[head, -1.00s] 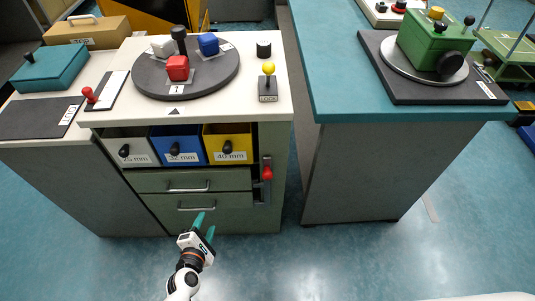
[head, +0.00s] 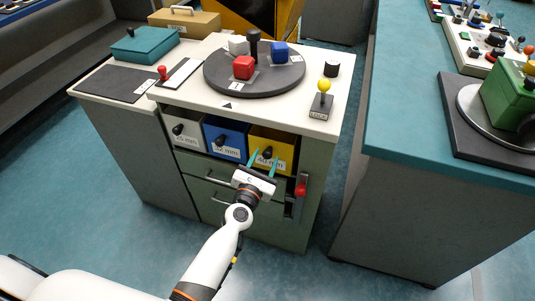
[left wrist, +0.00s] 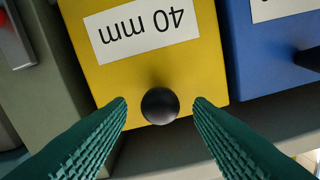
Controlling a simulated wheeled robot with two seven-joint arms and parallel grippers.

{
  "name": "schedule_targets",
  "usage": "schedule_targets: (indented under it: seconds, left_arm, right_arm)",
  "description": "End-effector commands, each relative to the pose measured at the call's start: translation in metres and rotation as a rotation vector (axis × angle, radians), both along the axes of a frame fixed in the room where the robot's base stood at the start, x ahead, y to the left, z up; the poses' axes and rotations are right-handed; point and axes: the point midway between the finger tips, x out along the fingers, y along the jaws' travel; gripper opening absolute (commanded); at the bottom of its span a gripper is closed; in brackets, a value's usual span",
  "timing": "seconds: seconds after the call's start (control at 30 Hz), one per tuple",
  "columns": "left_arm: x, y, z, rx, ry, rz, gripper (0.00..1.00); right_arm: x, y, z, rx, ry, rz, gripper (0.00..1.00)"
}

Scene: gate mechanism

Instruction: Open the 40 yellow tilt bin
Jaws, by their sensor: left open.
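The yellow tilt bin (head: 284,150) is the right one of three bins under the cabinet top, labelled 40 mm. Its front and label show upside down in the left wrist view (left wrist: 205,60). Its black round knob (left wrist: 160,105) lies between the tips of my open left gripper (left wrist: 160,108), with a gap on both sides. In the head view my left gripper (head: 263,162) is in front of the yellow bin, its teal fingers pointing at it. The bin looks shut. My right gripper is not in view.
A blue bin (head: 225,139) and a grey bin (head: 183,129) stand to the left. A red-handled lever (head: 301,188) is on the cabinet front, right of the bin. A yellow-knobbed lock lever (head: 323,92) and a turntable (head: 218,83) are on top.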

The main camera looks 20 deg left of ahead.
Motion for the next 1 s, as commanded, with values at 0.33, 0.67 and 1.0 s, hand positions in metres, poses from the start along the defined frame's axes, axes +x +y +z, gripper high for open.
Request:
schedule_targets:
  seconds: [0.33, 0.67, 1.0]
  left_arm:
    - [0.026, -0.001, -0.001, 0.001, 0.001, 0.0, 0.47]
    - [0.026, -0.001, -0.001, 0.001, 0.001, 0.0, 0.27]
    - [0.026, -0.001, -0.001, 0.001, 0.001, 0.0, 0.0]
  right_arm:
    - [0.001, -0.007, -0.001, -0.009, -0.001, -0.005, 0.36]
    - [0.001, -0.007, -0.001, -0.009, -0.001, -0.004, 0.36]
    - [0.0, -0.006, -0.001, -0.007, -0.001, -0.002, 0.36]
